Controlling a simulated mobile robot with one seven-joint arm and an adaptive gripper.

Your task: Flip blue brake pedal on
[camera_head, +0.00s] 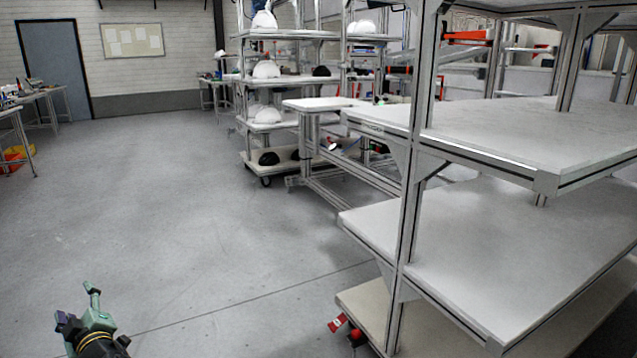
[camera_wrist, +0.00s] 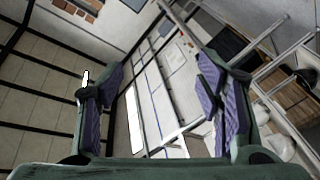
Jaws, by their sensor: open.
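I cannot make out a blue brake pedal in either view. In the head view, red caster parts (camera_head: 337,322) show at the foot of the near shelf rack (camera_head: 405,220), low at its left post. My gripper (camera_wrist: 160,100) shows in the wrist view with its two purple-padded fingers wide apart and nothing between them. Green and black parts of my arm show at the bottom left of the head view, over open floor and well left of the red caster parts.
The near rack's empty shelves (camera_head: 500,250) fill the right side. A wheeled rack with white helmet shells (camera_head: 266,115) stands farther back, beside a workbench (camera_head: 318,104). Grey floor (camera_head: 180,200) is clear at left and centre. A grey door (camera_head: 55,70) is at the back left.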

